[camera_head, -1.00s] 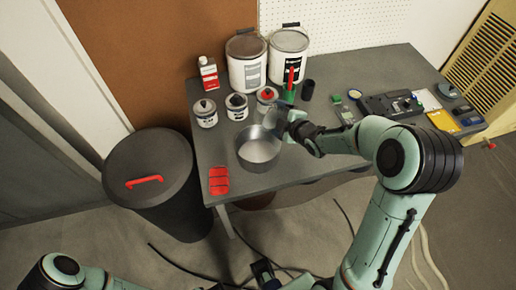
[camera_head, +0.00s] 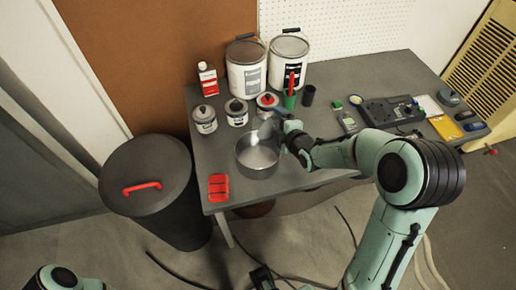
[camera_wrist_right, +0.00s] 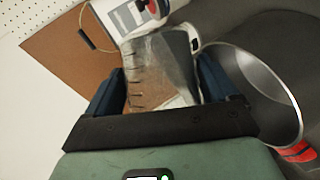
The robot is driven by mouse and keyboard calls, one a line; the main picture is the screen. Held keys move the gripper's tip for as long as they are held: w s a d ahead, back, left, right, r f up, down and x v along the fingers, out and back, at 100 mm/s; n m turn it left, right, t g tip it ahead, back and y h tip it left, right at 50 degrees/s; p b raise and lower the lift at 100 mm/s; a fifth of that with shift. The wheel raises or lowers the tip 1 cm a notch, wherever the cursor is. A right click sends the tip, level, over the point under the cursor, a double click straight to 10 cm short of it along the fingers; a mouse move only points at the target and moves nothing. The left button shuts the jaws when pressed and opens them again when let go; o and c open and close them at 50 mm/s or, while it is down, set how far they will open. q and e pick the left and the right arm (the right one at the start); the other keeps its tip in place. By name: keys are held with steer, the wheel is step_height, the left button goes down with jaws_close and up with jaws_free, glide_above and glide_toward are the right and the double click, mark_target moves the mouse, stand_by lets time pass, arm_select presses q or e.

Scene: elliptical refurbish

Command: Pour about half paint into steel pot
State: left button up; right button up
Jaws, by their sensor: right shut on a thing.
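The steel pot (camera_head: 243,164) stands on the grey table near its front edge. It also shows at the right of the right wrist view (camera_wrist_right: 285,105). My right gripper (camera_head: 283,124) is at the pot's back right rim. In the right wrist view my right gripper (camera_wrist_right: 165,92) is shut on a clear graduated cup (camera_wrist_right: 158,62). The cup is tilted beside the pot's rim. The paint level inside the cup cannot be told. At the bottom edge, a dark part that looks like my left gripper (camera_head: 262,277) is cut off, and its jaws are unclear.
Small paint cans (camera_head: 205,120) and two large white buckets (camera_head: 247,72) stand behind the pot. A red-handled tool in a green holder (camera_head: 290,92) is close to my right gripper. Red pads (camera_head: 218,187) lie front left. A lidded bin (camera_head: 147,180) stands left of the table.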

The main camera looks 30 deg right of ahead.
stand_by(0.6)
steer(key=shift+a+r+n+h+b, duration=0.25)
steer(key=shift+n+h+b, duration=0.15)
steer(key=shift+n+h, duration=0.1)
stand_by(1.6)
steer(key=shift+d, duration=0.1)
steer(key=shift+d+f+m+y+p, duration=0.2)
steer(key=shift+d+m+y+p, duration=0.15)
steer(key=shift+p, duration=0.35)
steer(key=shift+r+m, duration=0.15)
steer(key=shift+m, duration=0.2)
steer(key=shift+y, duration=0.45)
steer(key=shift+m, duration=0.3)
